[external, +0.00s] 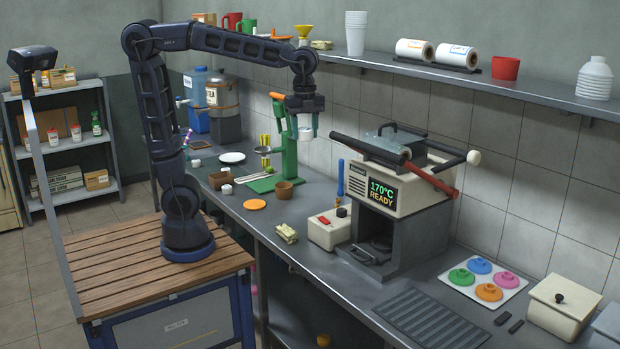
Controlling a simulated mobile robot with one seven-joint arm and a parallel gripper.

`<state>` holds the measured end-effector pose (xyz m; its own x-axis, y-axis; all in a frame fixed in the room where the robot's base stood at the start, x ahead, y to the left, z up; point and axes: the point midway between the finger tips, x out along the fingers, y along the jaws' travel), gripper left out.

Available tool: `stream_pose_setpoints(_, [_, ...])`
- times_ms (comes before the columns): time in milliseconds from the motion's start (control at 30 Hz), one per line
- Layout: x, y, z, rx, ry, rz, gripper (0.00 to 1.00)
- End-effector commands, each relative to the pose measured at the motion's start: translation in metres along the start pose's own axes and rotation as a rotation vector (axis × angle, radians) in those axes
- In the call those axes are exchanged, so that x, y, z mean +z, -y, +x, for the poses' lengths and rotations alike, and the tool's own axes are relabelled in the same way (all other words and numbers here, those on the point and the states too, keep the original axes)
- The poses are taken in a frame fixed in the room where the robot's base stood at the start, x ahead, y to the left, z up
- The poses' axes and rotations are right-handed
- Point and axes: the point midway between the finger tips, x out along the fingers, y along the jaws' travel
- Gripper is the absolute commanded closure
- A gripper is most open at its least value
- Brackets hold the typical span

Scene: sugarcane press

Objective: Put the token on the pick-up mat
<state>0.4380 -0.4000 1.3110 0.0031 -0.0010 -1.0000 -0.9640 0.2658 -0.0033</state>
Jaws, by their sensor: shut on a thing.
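My gripper (306,132) hangs pointing down above the counter, just right of the green press (285,150). It is shut on a small pale thing, too small here to tell whether it is the token. A flat orange disc (255,204) lies on the counter near its front edge; I cannot tell if it is the pick-up mat. A dark ribbed mat (430,326) lies at the front right of the counter.
A white box with a red switch (329,229) and a heated machine (400,200) stand to the right. A white tray (458,292) holds several coloured knobbed discs. A shelf (440,75) runs above.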

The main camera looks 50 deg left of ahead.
Motion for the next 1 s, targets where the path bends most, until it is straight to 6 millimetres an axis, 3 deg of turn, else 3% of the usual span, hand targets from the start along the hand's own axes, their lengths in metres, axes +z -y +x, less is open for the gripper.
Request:
stream_pose_setpoints(367, [-0.052, 0.056, 0.000, 0.001, 0.001, -0.114, 0.76])
stream_pose_setpoints(667, [-0.112, 0.107, 0.012, 0.000, 0.001, -0.241, 0.76])
stream_pose_setpoints(1000, [-0.189, 0.154, 0.041, -0.001, 0.003, -0.391, 0.76])
